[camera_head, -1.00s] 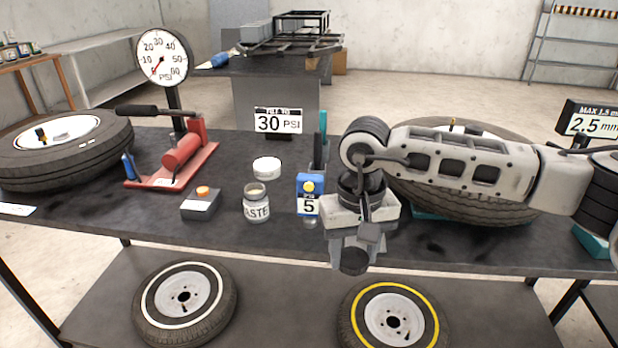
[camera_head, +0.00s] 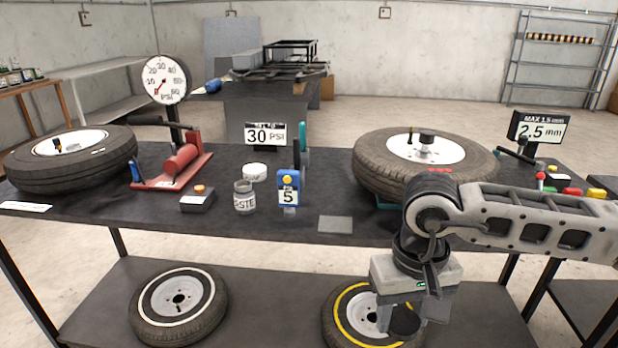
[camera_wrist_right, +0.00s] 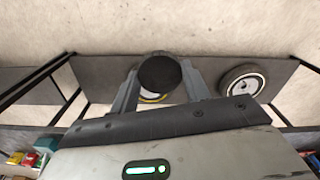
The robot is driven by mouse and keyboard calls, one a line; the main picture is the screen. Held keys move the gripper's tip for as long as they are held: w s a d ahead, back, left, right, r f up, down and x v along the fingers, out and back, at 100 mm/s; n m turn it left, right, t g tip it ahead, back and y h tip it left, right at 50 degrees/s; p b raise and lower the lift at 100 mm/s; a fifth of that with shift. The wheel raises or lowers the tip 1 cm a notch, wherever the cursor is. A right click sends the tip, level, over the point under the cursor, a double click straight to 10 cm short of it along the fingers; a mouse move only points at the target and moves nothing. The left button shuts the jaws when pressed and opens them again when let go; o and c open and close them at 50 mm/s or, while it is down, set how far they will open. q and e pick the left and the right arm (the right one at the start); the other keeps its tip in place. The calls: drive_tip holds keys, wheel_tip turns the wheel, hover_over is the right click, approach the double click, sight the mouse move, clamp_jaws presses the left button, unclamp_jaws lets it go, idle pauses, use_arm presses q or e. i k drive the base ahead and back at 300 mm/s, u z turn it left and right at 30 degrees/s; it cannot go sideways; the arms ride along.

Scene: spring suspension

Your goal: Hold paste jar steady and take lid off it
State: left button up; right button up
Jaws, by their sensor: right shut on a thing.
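The paste jar (camera_head: 244,198) stands upright on the dark bench, a clear jar with a "PASTE" label and an open top. My right gripper (camera_head: 403,318) is in front of the bench's front edge, well to the right of the jar. It is shut on a dark round thing, which shows as a black disc (camera_wrist_right: 160,73) between the fingers in the right wrist view. What this thing is I cannot tell. My left gripper is not in view.
A red pump (camera_head: 180,165) and tyres lie on the bench (camera_head: 140,222). A grey square (camera_head: 335,224) lies near the front edge.

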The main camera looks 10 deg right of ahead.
sight(245, 195)
drive_tip(key=z, duration=0.1)
drive_tip(key=i, duration=0.95)
drive_tip(key=u, duration=0.5)
drive_tip(key=i, duration=0.6)
